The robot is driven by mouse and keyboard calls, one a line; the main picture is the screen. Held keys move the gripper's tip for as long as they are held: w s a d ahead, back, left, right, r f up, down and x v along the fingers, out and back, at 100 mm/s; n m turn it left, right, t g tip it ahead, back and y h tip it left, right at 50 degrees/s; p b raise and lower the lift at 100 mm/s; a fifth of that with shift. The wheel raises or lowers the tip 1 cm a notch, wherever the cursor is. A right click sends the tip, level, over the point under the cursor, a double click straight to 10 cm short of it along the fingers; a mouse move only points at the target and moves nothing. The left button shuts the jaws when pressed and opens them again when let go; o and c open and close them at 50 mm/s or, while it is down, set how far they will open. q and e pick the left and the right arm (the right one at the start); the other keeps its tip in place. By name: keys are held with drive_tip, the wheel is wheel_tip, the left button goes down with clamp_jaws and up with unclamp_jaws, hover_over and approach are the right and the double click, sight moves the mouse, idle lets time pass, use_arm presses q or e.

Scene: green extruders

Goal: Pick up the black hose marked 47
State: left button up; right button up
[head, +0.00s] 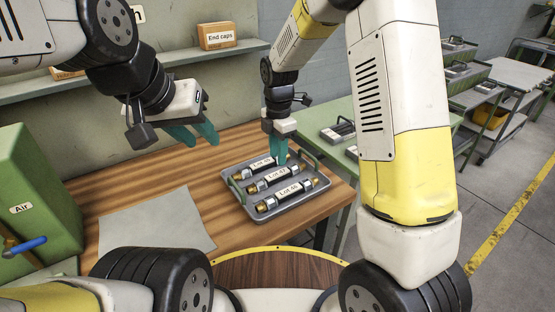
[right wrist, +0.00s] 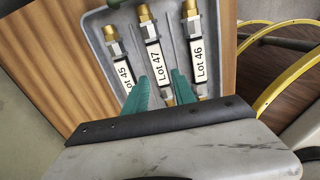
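Three black hoses with metal and brass ends lie side by side in a grey tray (head: 238,191). The hose marked Lot 47 (head: 276,177) is the middle one, between Lot 45 (head: 255,164) and Lot 46 (head: 289,193). It also shows in the right wrist view (right wrist: 154,52). My right gripper (head: 279,157) points down at the tray. In the right wrist view its teal fingers (right wrist: 160,80) are apart, on either side of Lot 47's lower part; contact cannot be told. My left gripper (head: 199,137) is open and empty, left of and above the tray.
The tray stands on a wooden table (head: 150,180) beside a grey sheet (head: 155,222). A green box marked Air (head: 35,195) with a blue-handled valve stands left. A shelf behind holds an End caps box (head: 217,37). Green benches and carts stand right.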

sight(277, 174)
drive_tip(key=shift+w+a+f, duration=0.15)
drive_tip(key=shift+a+f, duration=0.1)
drive_tip(key=shift+f, duration=0.6)
wheel_tip(277, 174, down, 7)
drive_tip(key=shift+d+f, duration=0.1)
drive_tip(key=shift+d, duration=0.05)
drive_tip(key=shift+c, duration=0.4)
clamp_jaws()
